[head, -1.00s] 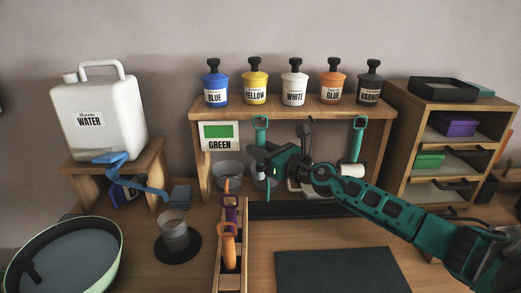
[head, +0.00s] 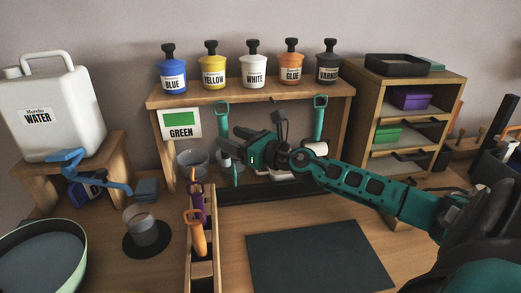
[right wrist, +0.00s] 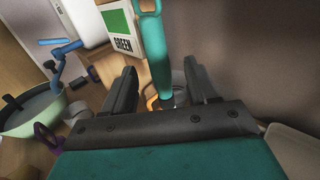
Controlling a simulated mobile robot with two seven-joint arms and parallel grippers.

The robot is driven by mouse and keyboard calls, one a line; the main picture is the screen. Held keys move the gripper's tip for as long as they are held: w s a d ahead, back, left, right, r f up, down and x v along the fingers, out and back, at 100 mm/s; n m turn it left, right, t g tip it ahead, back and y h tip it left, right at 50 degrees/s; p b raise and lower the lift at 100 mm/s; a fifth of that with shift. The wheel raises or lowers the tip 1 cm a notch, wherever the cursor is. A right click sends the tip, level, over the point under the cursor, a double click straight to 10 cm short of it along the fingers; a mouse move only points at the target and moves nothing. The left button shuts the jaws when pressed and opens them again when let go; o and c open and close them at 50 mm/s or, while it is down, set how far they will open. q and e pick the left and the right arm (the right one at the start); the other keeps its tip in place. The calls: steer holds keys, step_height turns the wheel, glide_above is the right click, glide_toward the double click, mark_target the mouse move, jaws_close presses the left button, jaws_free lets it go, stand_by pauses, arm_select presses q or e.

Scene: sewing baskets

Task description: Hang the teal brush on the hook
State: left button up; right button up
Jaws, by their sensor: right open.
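A teal brush (head: 223,122) with a looped top hangs upright at the shelf's front edge, beside the GREEN sign. Its lower end is partly hidden by my right gripper. My right gripper (head: 231,147) is open at the brush's handle. In the right wrist view, the teal handle (right wrist: 158,55) stands between the two spread fingers (right wrist: 160,85), with room on both sides. A second teal-handled tool (head: 319,118) with a white head hangs farther right on the same shelf edge. The hook itself cannot be made out clearly. My left gripper is not in view.
The wooden shelf (head: 250,97) carries several labelled jars. A wooden rack (head: 193,273) with orange and purple tools stands in front. A glass (head: 141,222) sits on a dark coaster at left. The dark mat (head: 318,258) is bare. A drawer cabinet (head: 444,78) stands at right.

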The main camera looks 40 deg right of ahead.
arm_select(q)
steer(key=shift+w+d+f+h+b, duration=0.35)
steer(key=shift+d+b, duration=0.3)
steer(key=shift+b, duration=0.45)
arm_select(e)
steer(key=v, duration=0.9)
steer(key=shift+s, duration=0.1)
